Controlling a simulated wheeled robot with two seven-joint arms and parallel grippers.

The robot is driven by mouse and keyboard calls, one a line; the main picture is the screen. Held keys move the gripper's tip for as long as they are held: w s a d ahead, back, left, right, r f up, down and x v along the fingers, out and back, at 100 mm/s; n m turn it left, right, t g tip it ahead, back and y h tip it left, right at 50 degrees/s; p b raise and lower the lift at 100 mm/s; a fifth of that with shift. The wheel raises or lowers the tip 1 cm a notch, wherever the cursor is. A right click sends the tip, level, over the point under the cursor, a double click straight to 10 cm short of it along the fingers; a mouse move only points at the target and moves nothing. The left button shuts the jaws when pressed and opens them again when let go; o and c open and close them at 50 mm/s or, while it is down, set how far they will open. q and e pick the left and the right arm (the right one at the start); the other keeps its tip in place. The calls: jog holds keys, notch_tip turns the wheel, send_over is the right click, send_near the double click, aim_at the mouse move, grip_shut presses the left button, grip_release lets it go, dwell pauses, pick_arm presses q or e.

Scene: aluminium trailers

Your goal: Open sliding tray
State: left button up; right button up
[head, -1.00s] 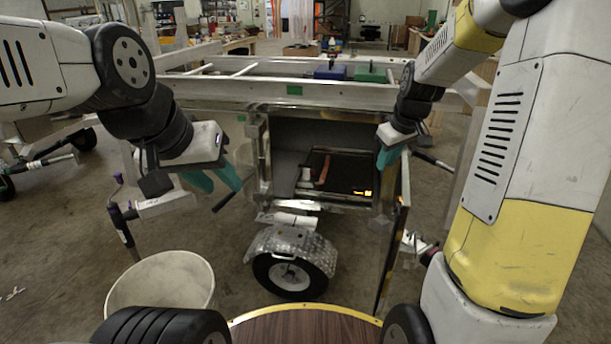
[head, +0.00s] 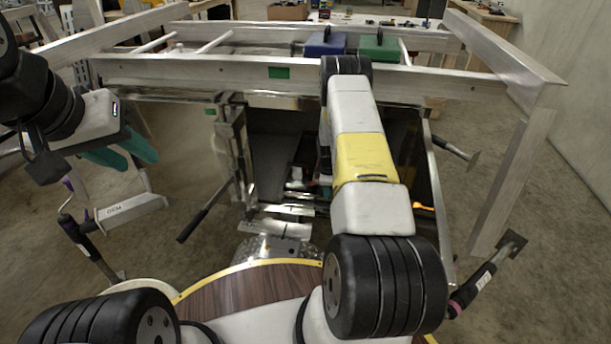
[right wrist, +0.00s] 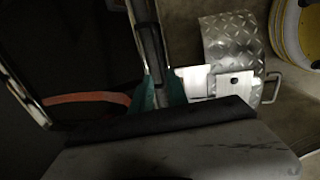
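The sliding tray sits in the trailer's open side compartment (head: 270,135). My right arm covers most of it in the head view. In the right wrist view, an orange-red strap (right wrist: 88,97) lies across the dark area at left. My right gripper (right wrist: 162,92) is inside the compartment, its teal fingers a little apart at the end of a dark, metal-edged bar (right wrist: 150,45). Whether they grip the bar is unclear. My left gripper (head: 125,155) hangs left of the compartment, fingers apart and empty.
A hinged door (head: 432,200) stands open at the compartment's right. A diamond-plate fender (right wrist: 232,45) lies below the opening. A frame rail (head: 280,72) crosses above, with a blue box (head: 325,44) and a green box (head: 379,48) behind.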

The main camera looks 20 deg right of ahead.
aim_at(326, 200)
jog(key=f, duration=0.5)
jog(key=w+f, duration=0.1)
jog(key=f, duration=0.1)
jog(key=shift+d+f, duration=0.15)
jog(key=shift+d, duration=0.15)
grip_shut()
jog(key=shift+w, duration=0.1)
dwell(1.0)
